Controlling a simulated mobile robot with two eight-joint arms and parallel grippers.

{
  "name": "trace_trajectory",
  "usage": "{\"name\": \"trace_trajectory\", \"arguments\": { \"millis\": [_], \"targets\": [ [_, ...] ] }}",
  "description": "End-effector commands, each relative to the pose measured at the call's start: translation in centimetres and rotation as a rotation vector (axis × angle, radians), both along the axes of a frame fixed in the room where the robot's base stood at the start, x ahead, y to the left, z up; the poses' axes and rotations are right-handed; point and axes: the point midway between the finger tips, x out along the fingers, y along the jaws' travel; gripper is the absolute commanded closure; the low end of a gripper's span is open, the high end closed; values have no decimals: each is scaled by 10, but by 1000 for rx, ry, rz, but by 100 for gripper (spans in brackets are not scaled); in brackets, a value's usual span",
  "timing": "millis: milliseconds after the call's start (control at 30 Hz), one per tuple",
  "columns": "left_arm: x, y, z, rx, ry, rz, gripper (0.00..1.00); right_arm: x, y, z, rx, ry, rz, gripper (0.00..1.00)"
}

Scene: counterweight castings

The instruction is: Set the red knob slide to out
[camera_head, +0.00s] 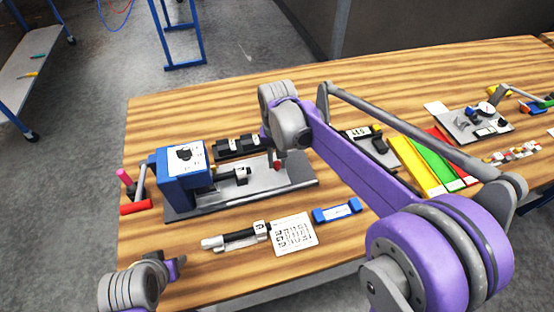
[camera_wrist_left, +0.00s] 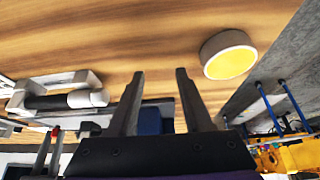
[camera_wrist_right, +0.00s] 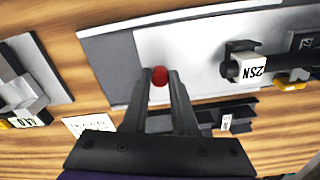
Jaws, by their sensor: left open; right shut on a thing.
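The red knob (camera_wrist_right: 159,76) sits on a pale slide plate (camera_wrist_right: 190,62) of the fixture. In the right wrist view the fingertips of my right gripper (camera_wrist_right: 160,80) are closed around it. In the head view my right gripper (camera_head: 277,160) is at the right part of the grey base (camera_head: 245,197), and the knob is mostly hidden by it. The blue housing (camera_head: 183,180) stands on the left of this base. My left gripper (camera_head: 176,268) is near the table's front left edge; in the left wrist view (camera_wrist_left: 158,85) it is open and empty.
A black-and-white tool (camera_head: 236,238), a printed card (camera_head: 294,234) and a blue block (camera_head: 337,211) lie in front of the fixture. Black blocks (camera_head: 240,147) lie behind it. Yellow, green and red strips (camera_head: 430,165) lie right. My right arm crosses above the table.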

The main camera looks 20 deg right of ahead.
Motion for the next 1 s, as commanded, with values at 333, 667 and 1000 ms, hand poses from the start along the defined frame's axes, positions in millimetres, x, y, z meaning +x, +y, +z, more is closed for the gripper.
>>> {"name": "trace_trajectory", "arguments": {
  "millis": [333, 667, 1000],
  "targets": [
    [0, 0, 0, 0, 0, 0, 50, 0, 0, 0, 0, 1, 0, 100],
    [0, 0, 0, 0, 0, 0, 50, 0, -9, 0, -1, 1, -4, 100],
    [-1, 0, -4, 0, 3, 0, 50, 3, -75, 0, -1, 0, -3, 100]
  ]
}}
